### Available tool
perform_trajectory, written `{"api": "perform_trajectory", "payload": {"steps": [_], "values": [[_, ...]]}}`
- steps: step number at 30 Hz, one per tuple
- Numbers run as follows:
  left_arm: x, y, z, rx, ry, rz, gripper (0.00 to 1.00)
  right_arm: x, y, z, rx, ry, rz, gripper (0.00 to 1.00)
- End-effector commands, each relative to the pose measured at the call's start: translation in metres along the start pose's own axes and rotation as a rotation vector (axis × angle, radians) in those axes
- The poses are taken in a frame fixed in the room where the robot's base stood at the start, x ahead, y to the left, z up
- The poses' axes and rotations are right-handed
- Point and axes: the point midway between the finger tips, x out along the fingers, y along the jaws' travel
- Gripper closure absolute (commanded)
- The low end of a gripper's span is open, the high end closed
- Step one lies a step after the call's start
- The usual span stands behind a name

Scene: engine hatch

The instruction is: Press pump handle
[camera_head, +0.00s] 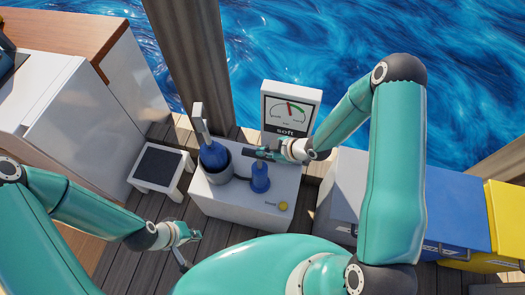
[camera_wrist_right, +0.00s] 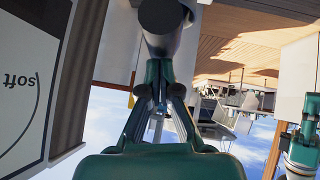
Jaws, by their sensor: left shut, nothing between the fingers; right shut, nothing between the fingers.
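The blue pump (camera_head: 260,180) stands on the white box (camera_head: 235,203), below my right gripper in the head view. My right gripper (camera_head: 262,154) is shut and empty over the pump's top and hides part of it. In the right wrist view, a dark, rounded cylinder end (camera_wrist_right: 160,20), perhaps the pump handle, is just past the fingertips of my right gripper (camera_wrist_right: 160,88); I cannot tell whether they touch. A gauge (camera_head: 290,108) marked "soft" stands behind the box. My left gripper (camera_head: 188,243) is shut and empty, low over the deck left of the box.
A blue bottle-like object with a pale upright bar (camera_head: 212,155) sits in a dark holder on the box. A yellow button (camera_head: 283,206) is at the box's front right. A small stool (camera_head: 160,165) stands left. Blue (camera_head: 458,205) and yellow (camera_head: 508,215) crates stand right.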

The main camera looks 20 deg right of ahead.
Motion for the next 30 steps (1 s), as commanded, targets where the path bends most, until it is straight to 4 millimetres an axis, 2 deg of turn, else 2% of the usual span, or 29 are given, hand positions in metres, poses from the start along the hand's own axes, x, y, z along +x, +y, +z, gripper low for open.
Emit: {"api": "perform_trajectory", "payload": {"steps": [5,15,19,30], "values": [[0.021,-0.007,0.0,0.0,0.0,0.0,1.0,0.014,-0.004,0.015,0.001,-0.002,-0.001,1.0],[0.075,-0.027,0.0,0.0,0.0,0.0,1.0,0.05,-0.015,0.051,0.002,-0.003,-0.002,1.0],[0.081,-0.029,0.0,0.0,0.0,0.0,1.0,0.054,-0.016,0.055,0.003,-0.004,-0.002,1.0],[0.079,-0.029,-0.001,0.0,0.0,0.0,1.0,0.054,-0.017,0.056,0.007,-0.008,-0.006,1.0]]}}
